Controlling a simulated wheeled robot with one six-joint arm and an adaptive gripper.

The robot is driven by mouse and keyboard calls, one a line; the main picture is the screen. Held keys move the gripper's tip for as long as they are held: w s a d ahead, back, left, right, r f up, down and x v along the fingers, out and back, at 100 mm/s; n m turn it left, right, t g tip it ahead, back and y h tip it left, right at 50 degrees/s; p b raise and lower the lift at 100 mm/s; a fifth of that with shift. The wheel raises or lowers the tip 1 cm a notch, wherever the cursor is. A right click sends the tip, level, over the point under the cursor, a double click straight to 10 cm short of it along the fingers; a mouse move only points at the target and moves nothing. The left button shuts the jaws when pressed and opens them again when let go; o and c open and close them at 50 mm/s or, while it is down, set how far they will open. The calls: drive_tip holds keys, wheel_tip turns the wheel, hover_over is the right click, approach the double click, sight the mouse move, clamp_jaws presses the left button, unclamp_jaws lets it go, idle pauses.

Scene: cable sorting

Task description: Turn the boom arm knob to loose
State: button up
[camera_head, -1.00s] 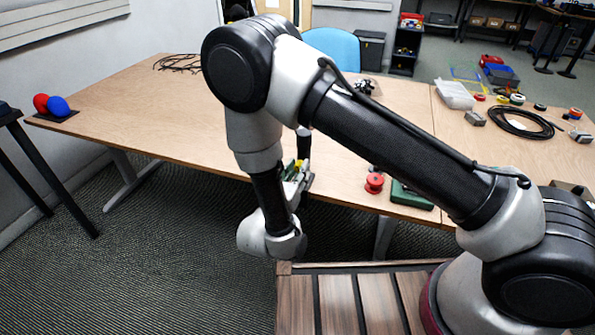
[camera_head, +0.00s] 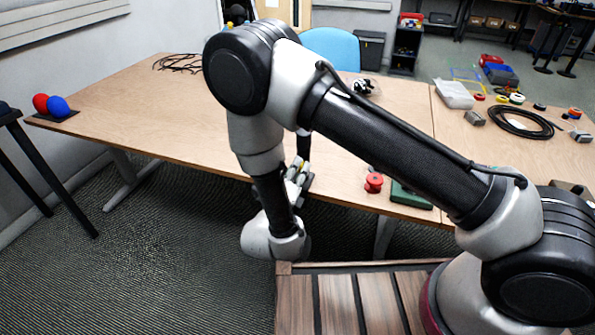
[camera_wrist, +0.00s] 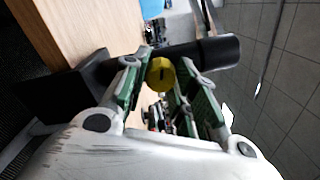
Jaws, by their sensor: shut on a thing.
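The yellow boom arm knob (camera_wrist: 161,75) is between my gripper's fingertips in the wrist view, with a dark slot mark on its face. My gripper (camera_wrist: 162,64) has green-sided fingers and is shut on the knob. The boom arm's black tube (camera_wrist: 217,53) runs crosswise behind the knob, and its black base block (camera_wrist: 65,88) is at the left on the wooden table. In the head view, my gripper (camera_head: 298,172) is at the table's front edge beside the black post (camera_head: 303,145). My arm hides much of the stand there.
A red spool (camera_head: 374,183) and a green box (camera_head: 410,195) lie on the table (camera_head: 140,110) right of my gripper. Red and blue balls (camera_head: 58,106) are at the far left. A black cable coil (camera_head: 522,123) lies at the right. The table's left part is mostly clear.

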sight(300, 142)
drive_tip(key=shift+n, duration=1.3)
drive_tip(key=o, duration=1.1)
drive_tip(key=shift+c, duration=0.2)
drive_tip(key=o, duration=0.7)
drive_tip(key=r, duration=0.7)
drive_tip(key=shift+w+a+r, duration=0.15)
drive_tip(key=shift+w+r, duration=0.1)
drive_tip(key=shift+w, duration=0.05)
drive_tip(key=r, duration=0.1)
drive_tip(key=s+r, duration=0.1)
drive_tip(key=shift+r, duration=0.3)
drive_tip(key=shift+c, duration=0.5)
drive_tip(key=shift+w, duration=0.15)
drive_tip(key=c, duration=0.6)
